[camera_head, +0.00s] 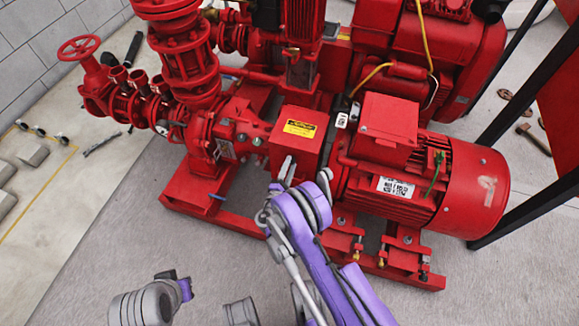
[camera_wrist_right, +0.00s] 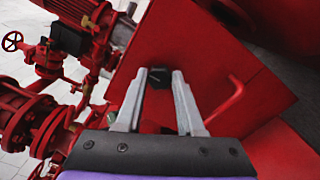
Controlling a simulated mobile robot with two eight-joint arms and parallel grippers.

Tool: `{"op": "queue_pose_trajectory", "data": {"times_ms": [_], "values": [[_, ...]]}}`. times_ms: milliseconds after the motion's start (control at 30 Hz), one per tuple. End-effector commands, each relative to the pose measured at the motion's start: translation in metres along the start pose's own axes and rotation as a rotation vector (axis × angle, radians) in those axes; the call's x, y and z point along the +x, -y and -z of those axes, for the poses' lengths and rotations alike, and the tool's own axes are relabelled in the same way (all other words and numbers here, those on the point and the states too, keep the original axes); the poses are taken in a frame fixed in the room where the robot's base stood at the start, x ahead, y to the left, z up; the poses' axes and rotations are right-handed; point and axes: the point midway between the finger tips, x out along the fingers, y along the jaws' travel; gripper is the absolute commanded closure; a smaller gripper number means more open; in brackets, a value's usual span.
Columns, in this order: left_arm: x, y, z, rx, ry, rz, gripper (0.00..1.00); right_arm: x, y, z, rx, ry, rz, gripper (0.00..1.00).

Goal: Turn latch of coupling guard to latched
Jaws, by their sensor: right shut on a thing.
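The coupling guard (camera_head: 300,136) is a red box with a yellow label, between the pump and the red motor in the head view. Its red face (camera_wrist_right: 205,45) fills much of the right wrist view. A small dark latch (camera_wrist_right: 158,78) sits on this face, between the fingertips of my right gripper (camera_wrist_right: 159,84). My right gripper (camera_head: 285,172) is shut on the latch at the near side of the guard. The fingers hide the latch in the head view, and its exact angle is hard to tell.
A red bent handle (camera_wrist_right: 226,102) stands out from the guard right of the fingers. The red motor (camera_head: 430,185) is close on the right, the red pump (camera_head: 228,130) on the left. The grey floor (camera_head: 120,230) in front is clear.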

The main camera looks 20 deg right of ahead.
Motion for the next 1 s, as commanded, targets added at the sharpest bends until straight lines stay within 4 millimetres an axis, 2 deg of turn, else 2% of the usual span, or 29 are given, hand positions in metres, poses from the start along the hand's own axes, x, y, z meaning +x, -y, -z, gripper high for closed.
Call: {"op": "queue_pose_trajectory", "data": {"times_ms": [300, 767, 800, 933, 1000], "values": [[0.0022, 0.0000, -0.0004, 0.000, -0.001, 0.000, 1.00, 0.0018, -0.0006, -0.0009, 0.082, 0.002, -0.003, 1.00], [0.0023, 0.0000, -0.0004, 0.000, -0.001, 0.000, 1.00, 0.0017, -0.0004, -0.0009, 0.092, 0.002, -0.002, 1.00], [0.0023, 0.0000, -0.0004, 0.000, -0.001, 0.000, 1.00, 0.0017, -0.0004, -0.0010, 0.092, 0.002, -0.002, 0.56], [0.0023, 0.0000, -0.0004, 0.000, -0.001, 0.000, 1.00, 0.0012, -0.0001, -0.0007, 0.093, 0.002, -0.001, 0.33], [0.0023, 0.0000, -0.0004, 0.000, -0.001, 0.000, 1.00, 0.0009, 0.0000, -0.0005, 0.093, 0.001, -0.001, 0.33]]}}
